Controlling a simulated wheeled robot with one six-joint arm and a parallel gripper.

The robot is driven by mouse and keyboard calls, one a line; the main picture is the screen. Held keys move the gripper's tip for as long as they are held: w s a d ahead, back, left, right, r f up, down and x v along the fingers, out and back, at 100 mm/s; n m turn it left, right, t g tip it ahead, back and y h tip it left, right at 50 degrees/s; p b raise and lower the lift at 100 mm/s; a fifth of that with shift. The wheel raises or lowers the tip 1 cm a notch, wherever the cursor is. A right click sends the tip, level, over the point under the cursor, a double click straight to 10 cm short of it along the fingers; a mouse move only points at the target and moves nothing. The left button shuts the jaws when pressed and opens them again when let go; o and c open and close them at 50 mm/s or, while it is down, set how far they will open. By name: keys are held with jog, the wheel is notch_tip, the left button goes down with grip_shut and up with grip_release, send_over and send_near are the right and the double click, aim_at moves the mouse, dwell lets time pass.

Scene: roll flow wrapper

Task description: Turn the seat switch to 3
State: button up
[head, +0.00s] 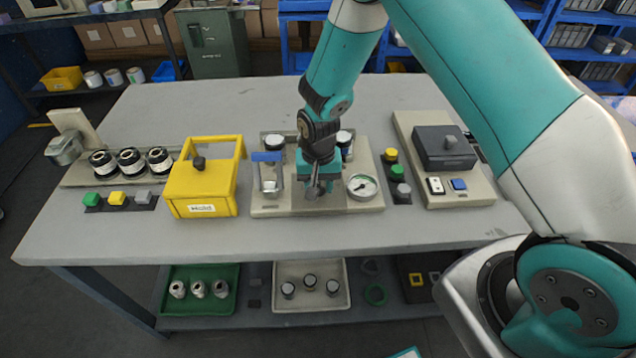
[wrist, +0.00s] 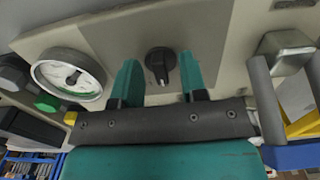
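The seat switch looks to be the small black rotary knob (wrist: 160,62) on the beige middle panel (head: 285,208). In the wrist view it has a pale pointer mark toward the bottom of the picture. No position numbers are readable. In the head view my gripper hides the knob. My gripper (head: 318,188) points down over the front middle of this panel. In the wrist view its two teal fingers stand apart, one on each side of the knob, with visible gaps. Whether the fingertips are level with the knob, I cannot tell.
A round gauge (head: 361,187) sits right of my gripper; a blue-handled clamp (head: 268,174) sits left. Coloured buttons (head: 397,172) and a panel with a dark box (head: 443,147) are at the right. The table's front strip is clear.

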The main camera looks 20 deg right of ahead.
aim_at(318, 186)
notch_tip(318, 186, up, 17)
jog(key=b, duration=0.2)
jog(key=shift+r, duration=0.2)
dwell(0.6)
